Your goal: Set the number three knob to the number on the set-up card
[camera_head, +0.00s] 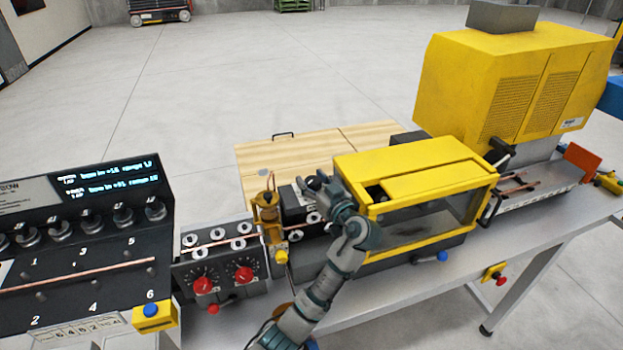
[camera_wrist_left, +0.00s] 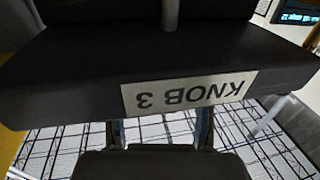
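My left gripper (camera_head: 318,190) is over the dark unit behind the small gold fixture, just left of the yellow-framed enclosure. In the left wrist view a dark block bears an upside-down label reading KNOB 3 (camera_wrist_left: 190,92). My two left fingers (camera_wrist_left: 160,132) stand apart below that label, but their tips are hidden behind the block. The knob itself is not clearly visible, so I cannot tell its setting. A card with printed digits (camera_head: 85,330) is on the lower edge of the left panel and seems to read 6 4 6 2. My right gripper is not in view.
A black panel (camera_head: 20,300) with numbered pegs and a copper tube (camera_head: 80,274) is at left. Two red knobs (camera_head: 203,286) (camera_head: 244,274) sit on a box beside it. The yellow enclosure (camera_head: 415,165) is close on the gripper's right. Wooden boards (camera_head: 300,150) lie behind.

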